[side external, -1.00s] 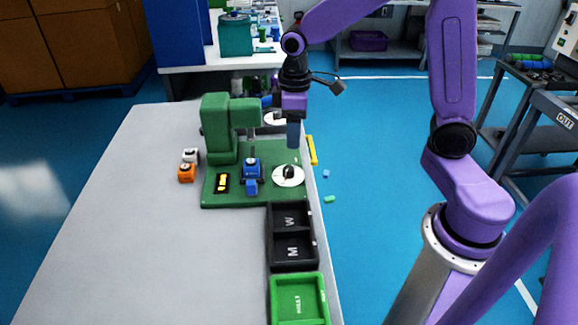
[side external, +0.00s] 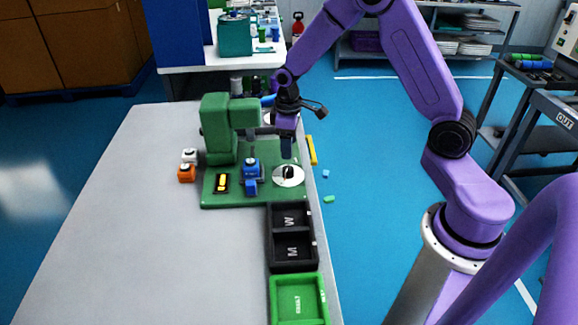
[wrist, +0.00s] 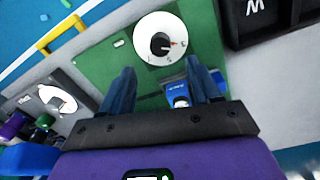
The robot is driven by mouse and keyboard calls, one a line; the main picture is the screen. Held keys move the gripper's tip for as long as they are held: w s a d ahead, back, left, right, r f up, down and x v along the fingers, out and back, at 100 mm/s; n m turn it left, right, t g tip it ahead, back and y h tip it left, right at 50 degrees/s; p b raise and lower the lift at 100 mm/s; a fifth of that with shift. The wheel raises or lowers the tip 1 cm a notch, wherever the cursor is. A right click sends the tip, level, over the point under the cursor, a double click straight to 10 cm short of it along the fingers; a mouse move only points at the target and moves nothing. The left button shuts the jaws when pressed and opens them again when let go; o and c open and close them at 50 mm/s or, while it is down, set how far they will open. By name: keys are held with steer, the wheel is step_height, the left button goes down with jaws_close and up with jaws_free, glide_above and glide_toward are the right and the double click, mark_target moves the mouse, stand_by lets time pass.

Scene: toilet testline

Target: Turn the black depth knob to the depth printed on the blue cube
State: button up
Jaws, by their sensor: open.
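The black depth knob (side external: 288,172) sits on a round white dial on the green machine base (side external: 215,193). A blue block (side external: 251,170), seemingly the blue cube, is on the base left of the dial.
The green machine column (side external: 216,125) stands left of my gripper. Black bins (side external: 292,265) and a green tray (side external: 298,300) lie in front along the table edge. White and orange cubes (side external: 187,172) sit to the left. A yellow bar (side external: 311,150) is at the right edge.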

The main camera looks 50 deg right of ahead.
mark_target(289, 169)
step_height(289, 169, down, 9)
steer(key=shift+w+d+r, duration=0.1)
steer(key=shift+d+r, duration=0.05)
stand_by(0.4)
steer(key=c, duration=1)
